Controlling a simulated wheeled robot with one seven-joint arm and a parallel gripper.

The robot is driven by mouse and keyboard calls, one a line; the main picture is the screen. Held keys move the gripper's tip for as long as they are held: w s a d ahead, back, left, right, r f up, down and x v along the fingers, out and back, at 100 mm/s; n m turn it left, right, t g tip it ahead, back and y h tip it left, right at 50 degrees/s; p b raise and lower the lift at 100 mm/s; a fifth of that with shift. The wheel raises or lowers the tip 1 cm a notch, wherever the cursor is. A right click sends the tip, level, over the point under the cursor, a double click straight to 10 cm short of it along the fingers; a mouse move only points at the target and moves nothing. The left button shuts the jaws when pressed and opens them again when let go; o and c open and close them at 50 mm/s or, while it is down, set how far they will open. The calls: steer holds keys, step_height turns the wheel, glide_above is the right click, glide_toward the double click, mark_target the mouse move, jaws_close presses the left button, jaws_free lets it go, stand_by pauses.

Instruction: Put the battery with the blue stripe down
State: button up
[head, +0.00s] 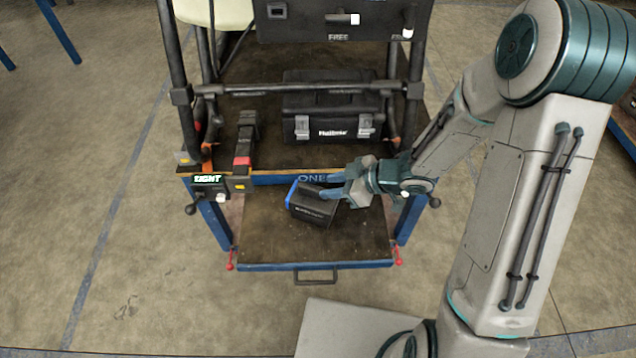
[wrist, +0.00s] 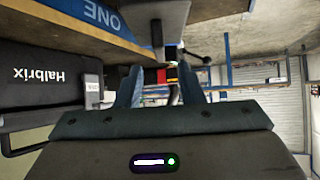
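The battery (head: 313,206) is a dark block with a blue stripe at its left end. In the head view it shows over the brown board at the front of the stand, turned at an angle to the board's edges. My gripper (head: 328,184) reaches in from the right, and its blue fingers overlap the battery's upper right part. In the wrist view my gripper (wrist: 158,88) has its fingers apart, with only background showing between them. The battery cannot be made out there. Whether a finger touches it I cannot tell.
A black toolbox (head: 330,110) stands on the shelf behind the blue beam marked ONE (head: 270,180). It shows upside down in the wrist view (wrist: 45,75). A red-and-black upright part (head: 243,150) is at left. The board (head: 265,240) has bare room in front.

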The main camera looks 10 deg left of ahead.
steer(key=p+v, duration=0.1)
steer(key=v, duration=0.4)
steer(key=shift+d+r, duration=0.1)
steer(key=w+d+r+m+t+h, duration=0.3)
steer(key=w+d+t+h, duration=0.1)
steer(key=w+d+t, duration=0.15)
steer(key=d+r+m+h, duration=0.6)
steer(key=d+r+h, duration=0.1)
steer(key=d, duration=0.4)
steer(key=s+r+m+g, duration=0.2)
steer(key=s+m, duration=0.1)
steer(key=s, duration=0.5)
steer(key=s+r+m+g, duration=0.3)
steer(key=s+m, duration=0.1)
steer(key=s, duration=0.5)
steer(key=shift+s+d+r+y, duration=0.25)
steer(key=shift+s+y, duration=0.1)
steer(key=shift+y, duration=0.05)
